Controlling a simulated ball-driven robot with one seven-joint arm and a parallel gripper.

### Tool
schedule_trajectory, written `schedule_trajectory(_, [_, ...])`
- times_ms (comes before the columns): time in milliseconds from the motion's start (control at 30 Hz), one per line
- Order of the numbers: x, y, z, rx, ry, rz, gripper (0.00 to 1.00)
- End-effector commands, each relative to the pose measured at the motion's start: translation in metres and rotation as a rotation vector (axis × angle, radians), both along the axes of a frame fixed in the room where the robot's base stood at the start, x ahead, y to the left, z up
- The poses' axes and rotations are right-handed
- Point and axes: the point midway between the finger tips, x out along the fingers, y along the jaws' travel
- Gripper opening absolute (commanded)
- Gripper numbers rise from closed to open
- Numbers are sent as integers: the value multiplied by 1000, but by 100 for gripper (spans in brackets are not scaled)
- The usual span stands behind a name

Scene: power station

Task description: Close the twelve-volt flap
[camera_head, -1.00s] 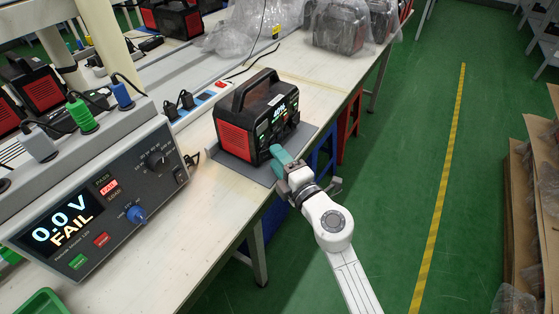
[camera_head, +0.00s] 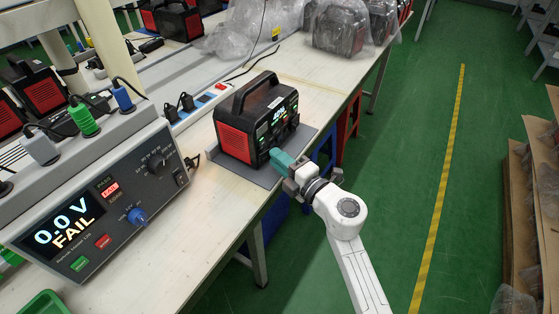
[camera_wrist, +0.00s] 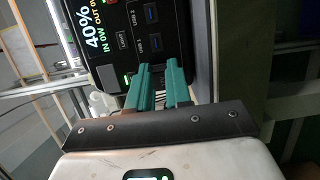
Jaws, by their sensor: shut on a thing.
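The power station (camera_head: 238,138) is a black box with red side panels and a top handle. It stands upright on a grey mat (camera_head: 259,181) near the table's right edge. Its lit front panel (camera_wrist: 118,30) with a "40%" display and USB ports fills the upper middle of the wrist view. My gripper (camera_head: 278,155) is at the low front of the station. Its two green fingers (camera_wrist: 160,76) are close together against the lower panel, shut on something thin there. The twelve-volt flap is hidden by the fingers, so its angle cannot be told.
A test meter (camera_head: 95,205) reading "0.0 V FAIL" stands at the left. A power strip (camera_head: 205,104) lies behind the station. Plastic-wrapped units (camera_head: 340,28) stand at the back. The green floor (camera_head: 410,150) right of the table is clear.

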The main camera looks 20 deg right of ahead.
Motion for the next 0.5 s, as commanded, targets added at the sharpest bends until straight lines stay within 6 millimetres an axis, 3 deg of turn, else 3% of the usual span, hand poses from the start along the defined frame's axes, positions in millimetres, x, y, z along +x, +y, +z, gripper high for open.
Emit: schedule_trajectory(500, [14,-5,-1,0,1,294,0])
